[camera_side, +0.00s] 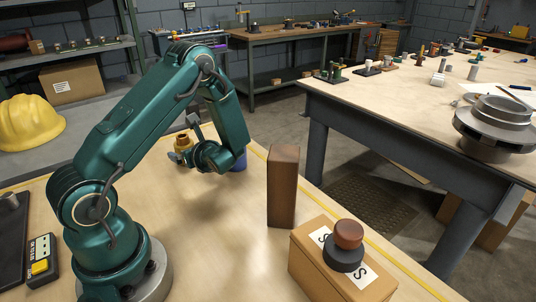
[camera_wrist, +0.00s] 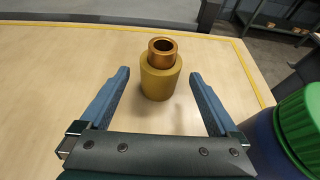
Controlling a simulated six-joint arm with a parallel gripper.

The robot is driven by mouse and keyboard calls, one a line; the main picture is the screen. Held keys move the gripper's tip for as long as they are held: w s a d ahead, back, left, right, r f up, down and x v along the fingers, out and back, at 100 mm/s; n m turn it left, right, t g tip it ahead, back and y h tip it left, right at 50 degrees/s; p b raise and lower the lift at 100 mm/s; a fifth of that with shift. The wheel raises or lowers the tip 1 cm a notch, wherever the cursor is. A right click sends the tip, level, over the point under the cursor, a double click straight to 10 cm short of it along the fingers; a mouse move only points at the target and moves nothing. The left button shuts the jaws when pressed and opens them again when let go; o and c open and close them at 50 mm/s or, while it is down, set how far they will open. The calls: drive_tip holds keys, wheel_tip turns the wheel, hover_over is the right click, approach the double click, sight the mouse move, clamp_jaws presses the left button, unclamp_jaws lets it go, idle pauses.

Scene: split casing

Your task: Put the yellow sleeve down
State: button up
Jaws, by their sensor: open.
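The yellow sleeve (camera_wrist: 161,83) stands upright on the light wooden table, with a copper-coloured ring or tube (camera_wrist: 162,49) rising from its top. In the side view the sleeve (camera_side: 183,155) is small and partly hidden by my gripper. My gripper (camera_wrist: 159,76) is open, its two blue-grey fingers apart, with the tips to the left and right of the sleeve. A gap shows on each side in the wrist view, and the fingers do not appear to touch it.
A blue jar (camera_wrist: 266,140) with a green lid (camera_wrist: 302,125) stands close on the right in the wrist view. In the side view a brown upright block (camera_side: 283,187) and a cardboard box (camera_side: 318,265) stand to the right. Table around the sleeve's left looks clear.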

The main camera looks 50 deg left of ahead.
drive_tip(key=v, duration=0.5)
drive_tip(key=shift+d, duration=0.1)
drive_tip(key=s+d+r+n+t+h, duration=0.2)
drive_tip(key=d+r+n+h, duration=0.1)
drive_tip(key=d+n, duration=0.3)
drive_tip(key=s+d+r+n+t+h, duration=0.1)
drive_tip(key=d+r+n+h, duration=0.3)
drive_tip(key=d, duration=0.6)
drive_tip(key=s+d+r+n+t+h, duration=0.2)
drive_tip(key=s+d+r+n+h, duration=0.1)
drive_tip(key=d+n+h, duration=0.3)
drive_tip(key=d+r+n, duration=0.1)
drive_tip(key=d+n, duration=0.1)
drive_tip(key=shift+s+d+t, duration=0.3)
drive_tip(key=shift+s, duration=0.05)
